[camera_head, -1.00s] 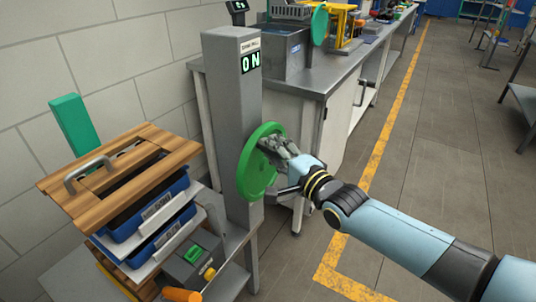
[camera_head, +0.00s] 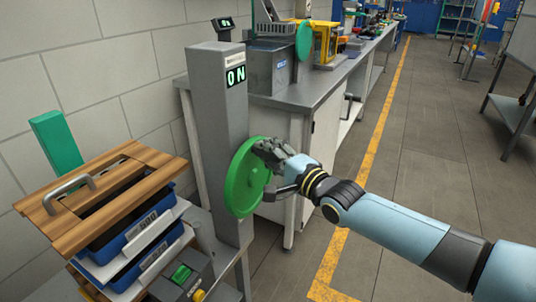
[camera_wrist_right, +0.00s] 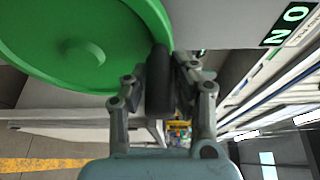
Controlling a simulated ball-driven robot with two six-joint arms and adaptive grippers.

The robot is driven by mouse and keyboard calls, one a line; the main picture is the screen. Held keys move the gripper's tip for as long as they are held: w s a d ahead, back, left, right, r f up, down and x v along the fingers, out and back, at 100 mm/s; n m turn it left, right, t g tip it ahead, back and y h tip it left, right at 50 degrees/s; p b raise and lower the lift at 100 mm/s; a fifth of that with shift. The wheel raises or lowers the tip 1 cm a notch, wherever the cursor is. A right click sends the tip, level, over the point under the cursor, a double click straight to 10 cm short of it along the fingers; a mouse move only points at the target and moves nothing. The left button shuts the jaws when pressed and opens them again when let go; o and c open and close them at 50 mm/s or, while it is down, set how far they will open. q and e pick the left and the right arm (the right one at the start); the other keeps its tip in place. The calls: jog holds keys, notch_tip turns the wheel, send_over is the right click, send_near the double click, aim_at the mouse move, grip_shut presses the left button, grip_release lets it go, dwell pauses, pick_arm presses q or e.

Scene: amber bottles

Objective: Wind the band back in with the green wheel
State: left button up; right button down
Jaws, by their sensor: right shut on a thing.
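No band can be made out. My left gripper is not in view.
Left of the post stand stacked blue trays (camera_head: 130,225) under a wooden top with a metal handle (camera_head: 68,192). A small grey box with a green switch (camera_head: 181,273) is below. A metal bench (camera_head: 300,95) with equipment runs behind.

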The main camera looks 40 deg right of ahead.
jog(key=shift+w+r, duration=0.1)
jog(key=shift+r, duration=0.1)
jog(key=c, duration=1.2)
grip_release()
jog(key=shift+o, duration=0.6)
jog(key=shift+f, duration=0.1)
jog(key=s, duration=1.2)
